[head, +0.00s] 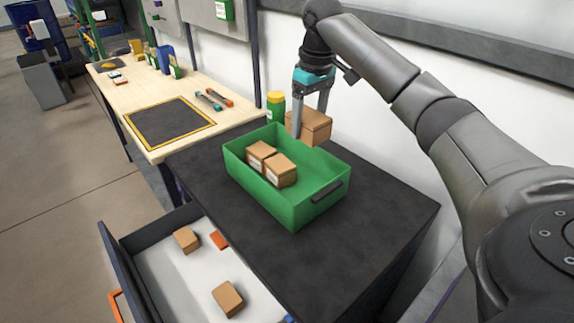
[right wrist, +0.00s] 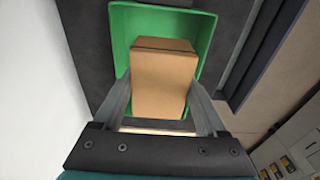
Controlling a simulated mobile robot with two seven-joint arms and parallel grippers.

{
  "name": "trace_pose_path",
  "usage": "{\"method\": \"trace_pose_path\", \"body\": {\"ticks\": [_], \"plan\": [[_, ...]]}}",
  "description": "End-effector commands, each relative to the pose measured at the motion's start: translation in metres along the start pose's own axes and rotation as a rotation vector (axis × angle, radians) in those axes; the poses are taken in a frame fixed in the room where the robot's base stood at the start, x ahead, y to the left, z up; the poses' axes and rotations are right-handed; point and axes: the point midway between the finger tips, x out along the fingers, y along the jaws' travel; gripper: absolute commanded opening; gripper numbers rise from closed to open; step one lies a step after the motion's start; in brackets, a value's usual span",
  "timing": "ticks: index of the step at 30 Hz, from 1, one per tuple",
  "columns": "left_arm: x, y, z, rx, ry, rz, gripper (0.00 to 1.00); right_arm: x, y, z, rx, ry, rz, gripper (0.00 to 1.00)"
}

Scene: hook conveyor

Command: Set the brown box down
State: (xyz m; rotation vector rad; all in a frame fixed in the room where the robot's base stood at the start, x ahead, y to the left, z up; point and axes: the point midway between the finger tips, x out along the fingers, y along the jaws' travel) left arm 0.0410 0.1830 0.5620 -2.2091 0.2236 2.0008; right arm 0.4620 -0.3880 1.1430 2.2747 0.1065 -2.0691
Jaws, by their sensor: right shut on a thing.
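My right gripper (head: 310,112) is shut on a brown box (head: 316,127) and holds it above the back right part of a green bin. In the right wrist view the brown box (right wrist: 162,80) sits between the two fingers (right wrist: 160,115), with the green bin (right wrist: 122,50) behind it. The green bin (head: 297,212) stands on a dark cabinet top. Two other brown boxes, one (head: 261,155) beside the other (head: 281,170), lie inside the bin. My left gripper is not in view.
An open drawer (head: 152,270) below the cabinet top (head: 385,205) holds two brown boxes and an orange item. A green bottle with a yellow cap (head: 275,107) stands behind the bin. A wooden table (head: 152,92) with a dark mat (head: 160,122) is at left.

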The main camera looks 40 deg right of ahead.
Motion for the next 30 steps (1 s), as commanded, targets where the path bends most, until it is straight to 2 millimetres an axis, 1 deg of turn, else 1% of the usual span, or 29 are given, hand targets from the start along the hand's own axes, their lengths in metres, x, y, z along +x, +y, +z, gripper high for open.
{"method": "trace_pose_path", "body": {"ticks": [2, 5, 12, 15, 18, 25, 30], "plan": [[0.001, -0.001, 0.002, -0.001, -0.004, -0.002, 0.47, 0.006, 0.0, 0.001, 0.0, -0.002, 0.002, 0.15], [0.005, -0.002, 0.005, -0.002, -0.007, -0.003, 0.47, 0.026, 0.0, 0.004, 0.0, -0.005, 0.002, 0.15], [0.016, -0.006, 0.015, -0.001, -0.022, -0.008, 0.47, 0.091, 0.0, 0.011, 0.0, -0.006, 0.002, 0.15], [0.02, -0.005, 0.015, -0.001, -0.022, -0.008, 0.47, 0.114, 0.0, 0.012, 0.001, -0.005, 0.001, 0.15], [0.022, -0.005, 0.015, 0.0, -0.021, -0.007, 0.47, 0.131, -0.001, 0.013, 0.001, -0.003, 0.001, 0.15], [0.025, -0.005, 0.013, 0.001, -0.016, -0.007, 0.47, 0.15, -0.001, 0.015, 0.001, -0.001, 0.001, 0.15], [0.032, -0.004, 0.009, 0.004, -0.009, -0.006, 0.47, 0.181, -0.001, 0.019, 0.001, -0.003, 0.002, 0.15]]}}
